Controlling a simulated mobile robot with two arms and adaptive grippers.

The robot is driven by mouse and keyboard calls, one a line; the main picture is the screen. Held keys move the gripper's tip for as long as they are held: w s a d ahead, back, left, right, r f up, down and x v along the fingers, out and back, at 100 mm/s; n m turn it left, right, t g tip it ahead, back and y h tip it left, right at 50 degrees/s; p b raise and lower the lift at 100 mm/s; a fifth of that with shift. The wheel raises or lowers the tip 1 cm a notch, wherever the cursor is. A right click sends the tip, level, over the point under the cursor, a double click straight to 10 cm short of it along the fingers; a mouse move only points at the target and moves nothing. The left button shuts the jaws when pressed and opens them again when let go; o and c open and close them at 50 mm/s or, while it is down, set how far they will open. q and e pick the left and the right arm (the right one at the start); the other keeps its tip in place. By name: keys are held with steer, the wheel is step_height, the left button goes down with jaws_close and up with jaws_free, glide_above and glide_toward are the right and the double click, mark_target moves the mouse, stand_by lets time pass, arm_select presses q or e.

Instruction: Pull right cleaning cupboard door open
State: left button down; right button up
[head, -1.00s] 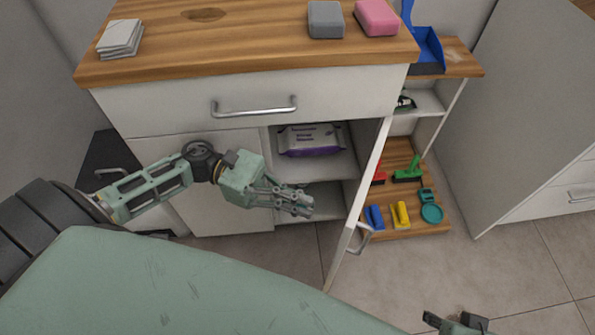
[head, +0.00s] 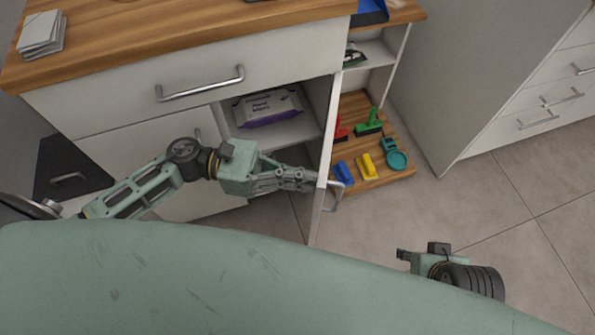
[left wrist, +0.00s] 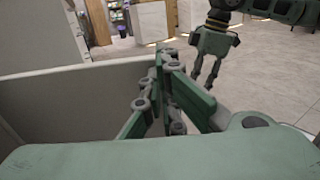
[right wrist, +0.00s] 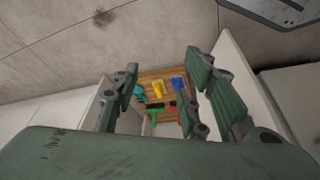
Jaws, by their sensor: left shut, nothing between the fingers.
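The right cupboard door (head: 324,150) stands open, seen nearly edge-on in the head view, with its metal handle (head: 335,197) on its right-hand outer face. My left gripper (head: 316,180) is shut and empty. Its fingertips are at the door's inner face; whether they touch it I cannot tell. In the left wrist view the closed fingers (left wrist: 166,55) are in front of a pale panel (left wrist: 70,95). My right gripper (head: 402,256) is to the right of the door, apart from it. In the right wrist view its fingers (right wrist: 162,72) are spread and empty.
Inside the cupboard a purple-white wipes packet (head: 268,106) lies on a shelf. Right of the door a low wooden shelf (head: 385,180) holds coloured brushes and tools. The left cupboard door (head: 125,165) is closed below a drawer (head: 195,80). Floor (head: 480,215) at the right is clear.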

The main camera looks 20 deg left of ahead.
mark_target(341, 184)
arm_select(q)
steer(key=d+n+t, duration=0.1)
steer(key=d, duration=0.1)
steer(key=d+n+t+p, duration=0.1)
steer(key=d+t, duration=0.1)
steer(key=d+n+t+y+p, duration=0.1)
steer(key=d, duration=0.2)
steer(key=shift+w+d+r+t, duration=0.1)
steer(key=shift+w+r+t, duration=0.15)
steer(key=shift+w+t, duration=0.05)
steer(key=shift+n+t+y, duration=0.4)
steer(key=shift+n+t, duration=0.1)
steer(key=shift+t, duration=0.2)
steer(key=x, duration=0.5)
steer(key=shift+s+d+f, duration=0.1)
steer(key=shift+d+f, duration=0.1)
steer(key=shift+d, duration=0.3)
arm_select(e)
step_height(341, 184, down, 10)
steer(key=shift+f+g, duration=0.2)
steer(key=shift+g, duration=0.2)
arm_select(q)
steer(key=shift+a, duration=0.1)
arm_select(e)
steer(key=shift+w+a, duration=0.1)
